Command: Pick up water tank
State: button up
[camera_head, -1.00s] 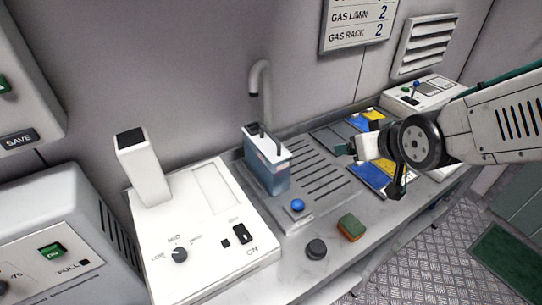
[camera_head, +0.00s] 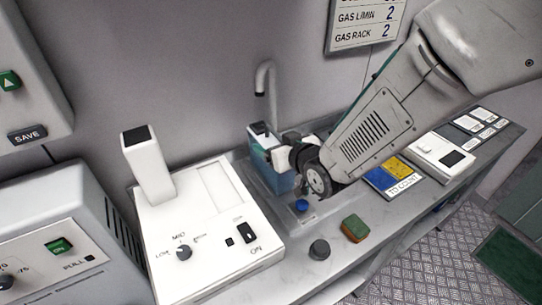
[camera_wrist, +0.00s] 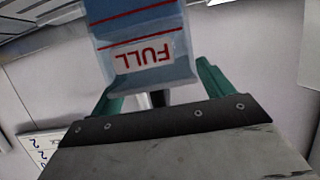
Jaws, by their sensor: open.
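The water tank (camera_head: 280,182) is a blue, see-through box with a dark handle on top. It stands upright under the tap on the counter's drain area. In the wrist view the tank (camera_wrist: 145,28) shows red lines and a "FULL" label, upside down. My gripper (camera_head: 270,152) is at the tank's upper right side in the head view and hides part of it. In the wrist view the green fingers of my gripper (camera_wrist: 160,85) are spread, one on each side of the tank's labelled end. I cannot tell whether they touch it.
A grey tap (camera_head: 264,80) rises behind the tank. A white device with a dial (camera_head: 205,235) stands to the left. A blue and yellow panel (camera_head: 392,180) lies to the right.

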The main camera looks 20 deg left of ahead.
jog(key=shift+w+a+f, duration=0.15)
jog(key=shift+w+a, duration=0.15)
jog(key=shift+a, duration=0.1)
grip_shut()
